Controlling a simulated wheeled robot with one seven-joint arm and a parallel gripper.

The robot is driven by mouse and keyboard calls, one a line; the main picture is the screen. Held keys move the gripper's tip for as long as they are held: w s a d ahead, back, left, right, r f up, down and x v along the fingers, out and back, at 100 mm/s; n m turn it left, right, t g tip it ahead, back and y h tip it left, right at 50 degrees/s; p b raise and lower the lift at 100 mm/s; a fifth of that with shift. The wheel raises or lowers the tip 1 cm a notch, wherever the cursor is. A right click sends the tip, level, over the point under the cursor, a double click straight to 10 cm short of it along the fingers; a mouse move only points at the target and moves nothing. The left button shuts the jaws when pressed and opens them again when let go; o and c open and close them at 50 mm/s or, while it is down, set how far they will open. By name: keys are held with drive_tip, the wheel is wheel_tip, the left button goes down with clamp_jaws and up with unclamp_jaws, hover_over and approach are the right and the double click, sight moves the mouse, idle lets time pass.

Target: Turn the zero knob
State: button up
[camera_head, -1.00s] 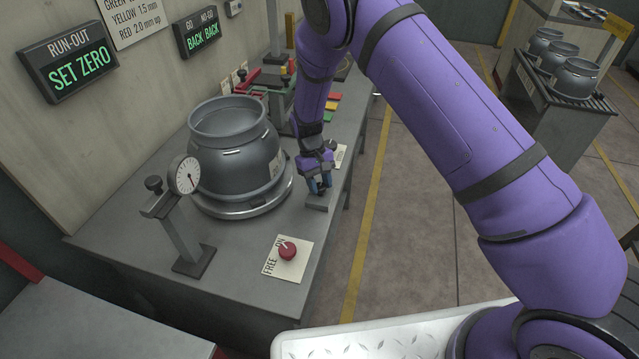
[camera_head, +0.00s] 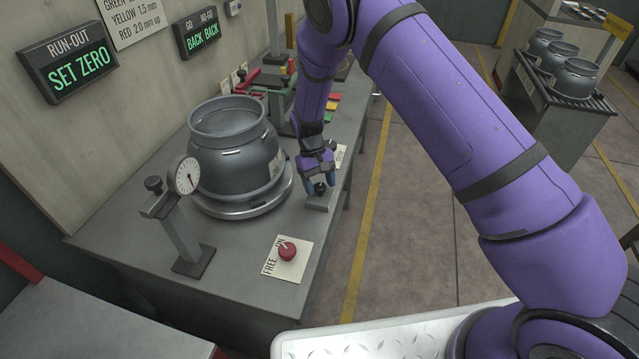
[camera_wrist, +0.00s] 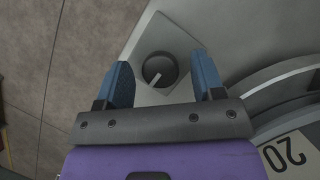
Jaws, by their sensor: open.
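The zero knob is a small black round knob (camera_wrist: 159,69) with a light pointer line, on a grey plate (camera_wrist: 150,40) in the wrist view. In the head view the knob (camera_head: 320,188) shows below my fingertips near the bench's right edge. My gripper (camera_wrist: 163,82) is open, with one blue finger on each side of the knob in the picture. A gap shows on both sides; I cannot tell how far the tips are above the plate. The gripper (camera_head: 320,180) points down in the head view. The run-out sign (camera_head: 70,62) reads SET ZERO.
A grey pot-shaped cylinder (camera_head: 232,150) stands on a round turntable (camera_head: 240,208) left of my gripper. A dial gauge (camera_head: 186,176) on a stand touches or nearly touches it. A red knob (camera_head: 287,250) on a FREE/ON plate sits nearer on the bench.

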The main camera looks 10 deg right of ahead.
drive_tip(key=v, duration=1)
drive_tip(key=shift+w+r, duration=0.15)
drive_tip(key=shift+r, duration=0.25)
drive_tip(key=s+d+r+m+t+y, duration=0.1)
drive_tip(key=s+d+r, duration=0.35)
drive_tip(key=r, duration=0.55)
drive_tip(key=s+d+r+t+y, duration=0.1)
drive_tip(key=s+d+r+t, duration=0.15)
drive_tip(key=d+r, duration=0.45)
drive_tip(key=s+d+r+m+t, duration=0.1)
drive_tip(key=s+d+r, duration=0.3)
drive_tip(key=r, duration=0.8)
drive_tip(key=s+d+r+t, duration=0.1)
drive_tip(key=s+d+r, duration=0.1)
drive_tip(key=s, duration=0.6)
drive_tip(key=s+d+r+m+t, duration=0.1)
drive_tip(key=s+d+r+t, duration=0.1)
drive_tip(key=s, duration=0.7)
drive_tip(key=s+d+r+m+t, duration=0.1)
drive_tip(key=s+d, duration=0.3)
drive_tip(key=s, duration=0.5)
drive_tip(key=shift+d+r+t, duration=0.25)
drive_tip(key=shift+r+t, duration=0.15)
drive_tip(key=shift+t, duration=0.05)
